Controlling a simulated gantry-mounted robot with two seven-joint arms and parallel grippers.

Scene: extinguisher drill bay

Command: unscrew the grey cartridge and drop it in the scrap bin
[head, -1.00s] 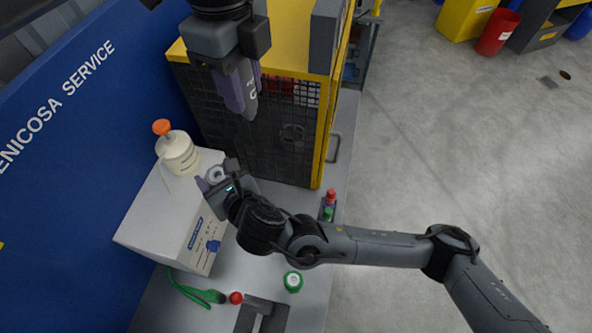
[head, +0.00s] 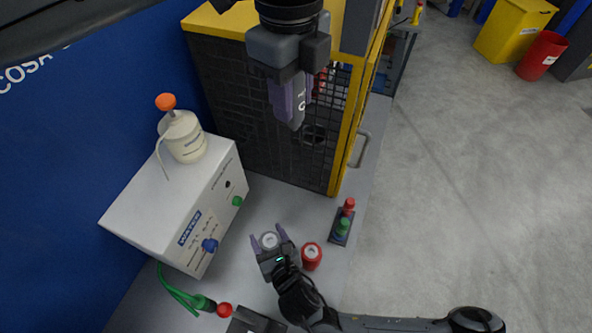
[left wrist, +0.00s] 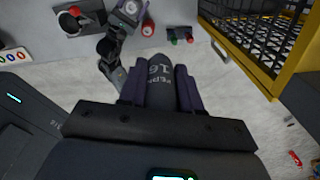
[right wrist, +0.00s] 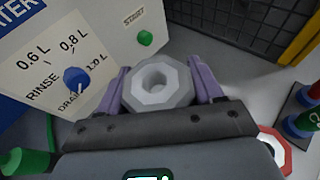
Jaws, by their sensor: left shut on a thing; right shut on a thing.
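The grey cartridge, a dark tapered cylinder marked 16, is between the purple fingers of my left gripper (head: 290,103). It shows in the head view (head: 298,116) and in the left wrist view (left wrist: 160,85). The left gripper is shut on it, high in the air near the mesh cage and pointing down. My right gripper (head: 267,242) is shut on a pale grey octagonal ring (right wrist: 157,83) with a round hole. It is near the bench, right of the white box. The cartridge and the ring are apart. Neither of the two far bins can be read as scrap.
A yellow bin (head: 512,30) and a red bin (head: 541,57) stand far right on open floor. The mesh cage (head: 262,110) is behind my left gripper. The white box (head: 172,212) carries a pump bottle (head: 184,138). A red octagonal piece (head: 312,254) and a small rack (head: 341,234) are nearby.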

